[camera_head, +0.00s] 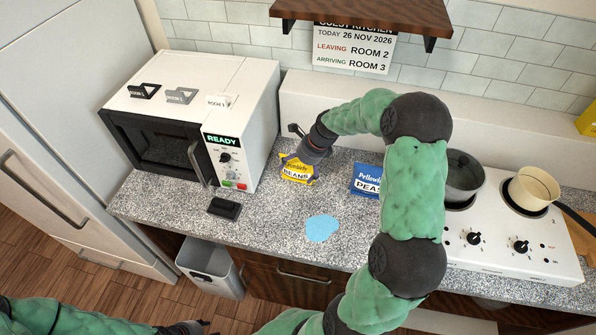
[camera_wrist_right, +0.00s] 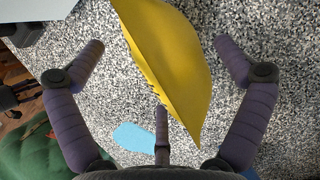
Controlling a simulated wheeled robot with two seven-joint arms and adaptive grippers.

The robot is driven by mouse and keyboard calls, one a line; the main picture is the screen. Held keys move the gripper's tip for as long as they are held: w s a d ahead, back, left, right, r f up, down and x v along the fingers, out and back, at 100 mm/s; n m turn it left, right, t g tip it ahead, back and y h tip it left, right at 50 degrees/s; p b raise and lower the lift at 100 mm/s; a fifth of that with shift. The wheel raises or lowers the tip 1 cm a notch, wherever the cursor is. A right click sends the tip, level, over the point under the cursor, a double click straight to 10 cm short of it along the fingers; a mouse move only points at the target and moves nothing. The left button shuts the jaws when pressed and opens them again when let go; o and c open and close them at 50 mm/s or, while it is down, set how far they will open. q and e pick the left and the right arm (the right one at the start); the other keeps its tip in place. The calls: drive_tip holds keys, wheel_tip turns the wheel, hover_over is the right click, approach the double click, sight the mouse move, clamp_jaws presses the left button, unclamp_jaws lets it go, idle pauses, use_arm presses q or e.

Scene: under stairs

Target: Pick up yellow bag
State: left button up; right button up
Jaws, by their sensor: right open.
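The yellow bag (camera_head: 297,172), labelled as beans, sits on the speckled counter just right of the microwave. My right gripper (camera_head: 303,153) is right at its upper edge in the head view and hides part of it. In the right wrist view the yellow bag (camera_wrist_right: 172,60) is seen edge-on between the spread fingers of my right gripper (camera_wrist_right: 160,45). The side fingers stand open, with counter showing between them and the bag. My left gripper (camera_head: 190,326) shows only in part at the bottom edge, its jaws not clear.
A blue bag (camera_head: 366,181) labelled as peas lies to the right, partly behind my right arm. A microwave (camera_head: 190,115) stands left. A black block (camera_head: 224,208) and flat light-blue patch (camera_head: 321,228) lie in front. A stove (camera_head: 510,235) with pots is right; a shelf (camera_head: 365,12) hangs above.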

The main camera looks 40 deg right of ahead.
drive_tip(key=shift+x, duration=0.9)
drive_tip(key=shift+r, duration=0.15)
drive_tip(key=shift+f, duration=0.3)
drive_tip(key=c, duration=1.5)
drive_tip(key=shift+r, duration=0.15)
